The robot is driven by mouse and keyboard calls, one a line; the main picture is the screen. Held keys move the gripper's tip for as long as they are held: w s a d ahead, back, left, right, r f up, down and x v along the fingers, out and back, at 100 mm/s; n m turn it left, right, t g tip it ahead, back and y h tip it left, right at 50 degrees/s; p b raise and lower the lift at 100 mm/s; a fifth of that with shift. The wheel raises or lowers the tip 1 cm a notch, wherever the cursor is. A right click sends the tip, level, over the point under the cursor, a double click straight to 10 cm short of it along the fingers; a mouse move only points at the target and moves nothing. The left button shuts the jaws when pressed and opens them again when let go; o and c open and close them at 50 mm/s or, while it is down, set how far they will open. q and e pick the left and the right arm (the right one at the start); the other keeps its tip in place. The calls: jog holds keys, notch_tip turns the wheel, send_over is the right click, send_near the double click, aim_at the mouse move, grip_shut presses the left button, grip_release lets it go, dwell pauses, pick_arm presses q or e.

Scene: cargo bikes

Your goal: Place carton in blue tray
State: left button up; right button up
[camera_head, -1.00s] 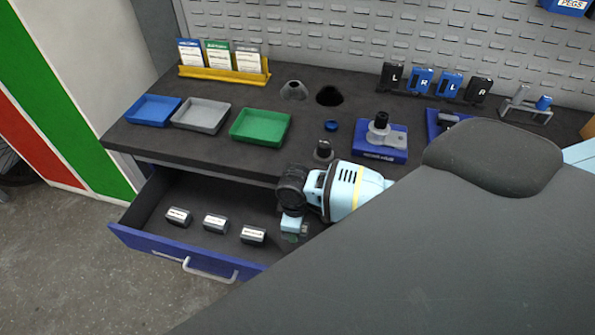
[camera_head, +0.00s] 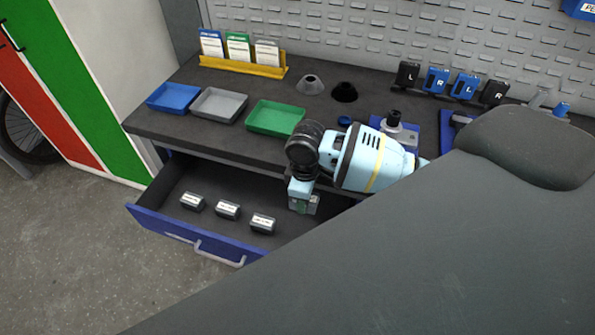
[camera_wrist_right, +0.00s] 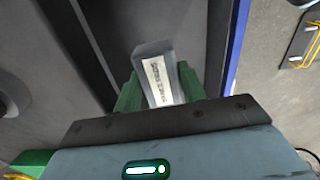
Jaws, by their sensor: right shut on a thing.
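The blue tray (camera_head: 173,97) lies empty on the dark bench top, leftmost of three trays. My right gripper (camera_head: 303,207) is over the right part of the open drawer, below the bench's front edge. In the right wrist view its green fingers are shut on a dark grey carton (camera_wrist_right: 158,75) with a white label. In the head view this carton is mostly hidden by the gripper. My left gripper is not in view.
The open drawer (camera_head: 187,232) has a blue front. A grey tray (camera_head: 219,104) and a green tray (camera_head: 275,118) stand beside the blue one. A yellow card holder (camera_head: 243,66) is behind them. Grey and black cones and blue fixtures stand further right.

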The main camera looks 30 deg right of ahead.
jog(key=s+a+r+m, duration=0.2)
jog(key=r+m, duration=0.2)
jog(key=r, duration=0.4)
jog(key=s+a+r+m, duration=0.1)
jog(key=r+m, duration=0.3)
jog(key=r, duration=0.4)
jog(key=shift+s+a+m, duration=0.3)
jog(key=shift+s+a, duration=0.1)
jog(key=shift+a, duration=0.25)
jog(key=shift+r, duration=0.1)
